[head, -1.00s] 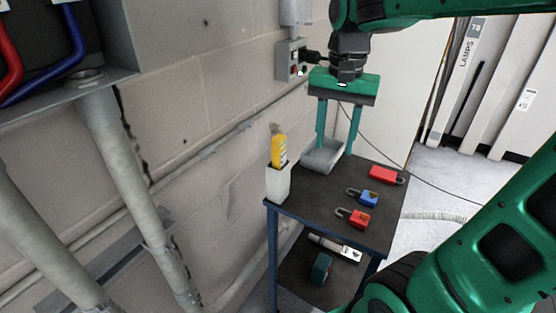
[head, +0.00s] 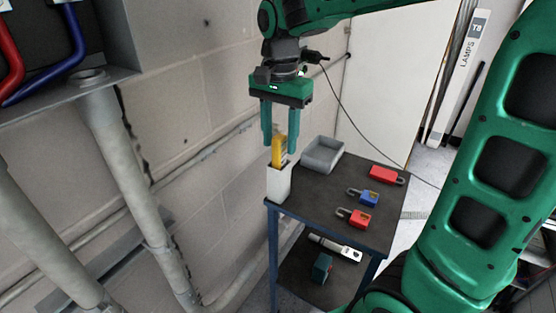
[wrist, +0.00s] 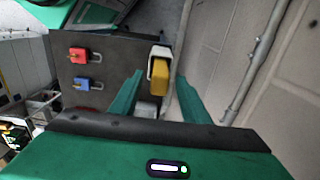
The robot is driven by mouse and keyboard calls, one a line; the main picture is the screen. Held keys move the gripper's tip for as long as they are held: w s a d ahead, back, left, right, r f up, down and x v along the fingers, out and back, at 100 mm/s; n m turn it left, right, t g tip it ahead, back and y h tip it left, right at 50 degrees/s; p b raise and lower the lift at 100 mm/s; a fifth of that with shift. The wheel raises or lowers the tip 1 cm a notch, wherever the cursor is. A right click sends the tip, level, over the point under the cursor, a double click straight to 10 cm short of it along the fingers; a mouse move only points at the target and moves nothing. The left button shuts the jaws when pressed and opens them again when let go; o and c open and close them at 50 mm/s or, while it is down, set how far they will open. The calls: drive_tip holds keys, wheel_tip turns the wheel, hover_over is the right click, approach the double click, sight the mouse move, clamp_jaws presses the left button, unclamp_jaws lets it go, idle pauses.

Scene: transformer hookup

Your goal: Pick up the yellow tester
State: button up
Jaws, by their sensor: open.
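The yellow tester (head: 278,151) stands upright in a white holder (head: 279,184) at the wall-side corner of the dark cart top. My gripper (head: 280,148) is open and points down, with its two green fingers on either side of the tester's upper part in the head view. In the wrist view the tester (wrist: 159,79) shows between and beyond the fingertips of my gripper (wrist: 158,80), with the white holder (wrist: 160,52) around its lower part. I cannot see either finger touching it.
The lower shelf holds a teal item (head: 322,267) and a grey-white tool (head: 336,247). The block wall is close on the left.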

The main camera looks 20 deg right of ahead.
sight(279, 150)
drive_tip(key=shift+a+f, duration=0.1)
drive_tip(key=shift+f, duration=1.9)
drive_tip(key=shift+c, duration=0.7)
clamp_jaws()
drive_tip(key=shift+r, duration=0.1)
